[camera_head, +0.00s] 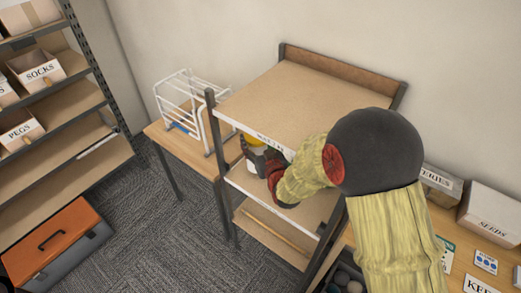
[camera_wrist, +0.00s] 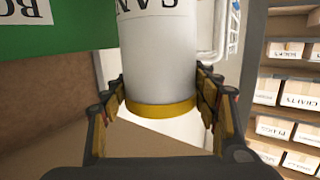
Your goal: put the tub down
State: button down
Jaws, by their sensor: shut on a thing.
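The tub (camera_wrist: 160,55) is a white cylinder with a yellow band at one end and dark lettering, partly cut off in the wrist view. My gripper (camera_wrist: 162,108) is shut on it, with a finger on each side near the yellow band. In the head view a little yellow of the tub (camera_head: 253,140) shows just below the front edge of the rack's top board. My gripper (camera_head: 262,163) there reaches in at the rack's front, above the middle shelf (camera_head: 250,183). Whether the tub touches that shelf cannot be told; its far end is hidden.
The rack's top board (camera_head: 300,95) is bare and its posts stand close to my arm. A green lettered thing (camera_wrist: 55,30) is near the tub. A white wire rack (camera_head: 183,100) stands on a side table. An orange toolbox (camera_head: 55,240) is on the carpet.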

jog(key=shift+w+a+f+b, duration=0.1)
jog(key=shift+w+f+b, duration=0.2)
jog(key=shift+f, duration=0.45)
jog(key=shift+w+f+b, duration=0.15)
jog(key=shift+f+b, duration=0.25)
jog(key=shift+f, duration=0.4)
jog(key=c, duration=0.6)
grip_release()
jog(key=shift+s+f, duration=0.2)
jog(key=shift+f, duration=0.05)
jog(key=shift+r, duration=0.1)
jog(key=shift+s+r, duration=0.1)
jog(key=shift+s, duration=0.2)
jog(key=p+v, duration=0.2)
jog(key=v, duration=0.9)
jog(key=shift+s, duration=0.15)
